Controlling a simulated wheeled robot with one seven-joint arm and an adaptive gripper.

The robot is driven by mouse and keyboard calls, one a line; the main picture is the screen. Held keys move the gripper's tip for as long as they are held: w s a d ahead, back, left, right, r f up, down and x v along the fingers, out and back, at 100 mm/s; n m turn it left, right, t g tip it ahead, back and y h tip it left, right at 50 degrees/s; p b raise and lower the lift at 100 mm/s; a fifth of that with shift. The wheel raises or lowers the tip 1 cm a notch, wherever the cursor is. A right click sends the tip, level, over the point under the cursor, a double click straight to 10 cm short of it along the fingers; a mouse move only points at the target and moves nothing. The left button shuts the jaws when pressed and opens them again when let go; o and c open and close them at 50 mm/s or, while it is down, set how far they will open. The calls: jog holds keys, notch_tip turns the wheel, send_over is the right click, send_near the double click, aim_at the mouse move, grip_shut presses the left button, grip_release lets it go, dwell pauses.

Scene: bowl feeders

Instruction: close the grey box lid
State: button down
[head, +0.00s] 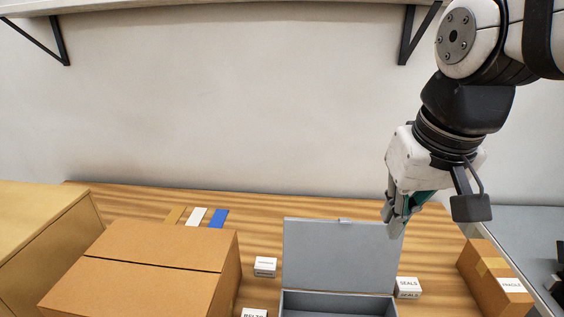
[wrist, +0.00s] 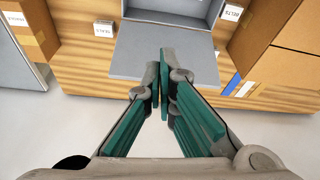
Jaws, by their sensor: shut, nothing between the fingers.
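The grey box (head: 338,304) stands on the wooden table at the front, its lower part cut off by the picture's edge in the head view. Its lid (head: 335,257) stands open, raised at the far side of the box. The lid also shows in the wrist view (wrist: 137,58), with the box's inside (wrist: 170,5) at the top edge. My gripper (head: 392,228) is shut and empty, at the lid's upper right corner in the head view. In the wrist view the fingertips (wrist: 164,60) overlap the lid; I cannot tell whether they touch it.
A large cardboard box (head: 150,265) stands left of the grey box. Small white boxes stand at its left (head: 265,267) and right (head: 408,287). A cardboard box with a label (head: 493,276) is at the far right. A wall with a shelf is behind.

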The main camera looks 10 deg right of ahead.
jog(key=w+m+g, duration=0.1)
jog(key=w+g, duration=0.1)
jog(key=w, duration=1.3)
jog(key=w+f+g+p, duration=0.2)
jog(key=w+f, duration=0.7)
jog(key=w, duration=0.3)
jog(key=s+f+p, duration=0.3)
jog(key=s+f, duration=0.2)
jog(key=f, duration=0.3)
jog(key=shift+a+m, duration=0.2)
jog(key=shift+m, duration=0.2)
